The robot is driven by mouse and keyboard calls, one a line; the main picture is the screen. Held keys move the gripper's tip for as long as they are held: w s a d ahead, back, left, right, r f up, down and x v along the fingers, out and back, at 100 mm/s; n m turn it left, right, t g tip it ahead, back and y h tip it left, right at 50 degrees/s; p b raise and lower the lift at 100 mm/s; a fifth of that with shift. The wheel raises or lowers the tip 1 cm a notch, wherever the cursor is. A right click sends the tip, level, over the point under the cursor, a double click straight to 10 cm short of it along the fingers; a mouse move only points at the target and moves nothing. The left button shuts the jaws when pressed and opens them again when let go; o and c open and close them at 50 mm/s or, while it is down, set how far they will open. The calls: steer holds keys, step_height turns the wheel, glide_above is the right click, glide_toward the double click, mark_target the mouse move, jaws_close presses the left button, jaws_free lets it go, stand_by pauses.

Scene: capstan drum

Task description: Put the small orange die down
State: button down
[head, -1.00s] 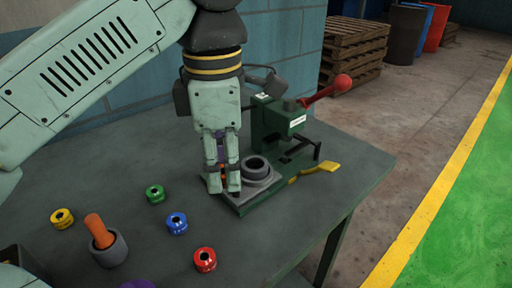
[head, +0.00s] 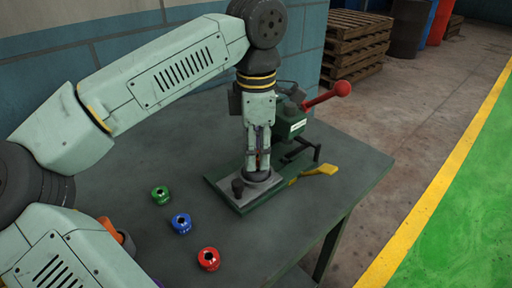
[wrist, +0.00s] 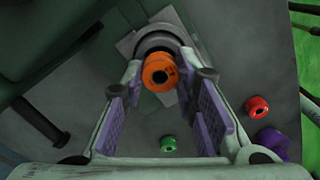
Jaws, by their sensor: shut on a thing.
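The small orange die (wrist: 159,73) is a ring with a dark hole, held between the purple-padded fingers of my gripper (wrist: 160,85) in the wrist view. Right behind it is the dark round seat (wrist: 155,42) on the grey base plate of the green press. I cannot tell whether the die touches the seat. In the head view my gripper (head: 258,166) points down over the seat (head: 257,177), and its fingers mostly hide the die.
The green press (head: 290,124) with a red-knobbed lever (head: 342,89) stands close behind my gripper. Green (head: 160,195), blue (head: 181,223) and red (head: 208,258) dice lie to the left. A yellow handle (head: 322,169) lies right.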

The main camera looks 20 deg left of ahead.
steer(key=shift+f+b, duration=0.5)
steer(key=shift+f, duration=0.1)
steer(key=c, duration=1.3)
jaws_free()
steer(key=shift+r, duration=0.1)
step_height(320, 180, up, 13)
steer(key=p, duration=1)
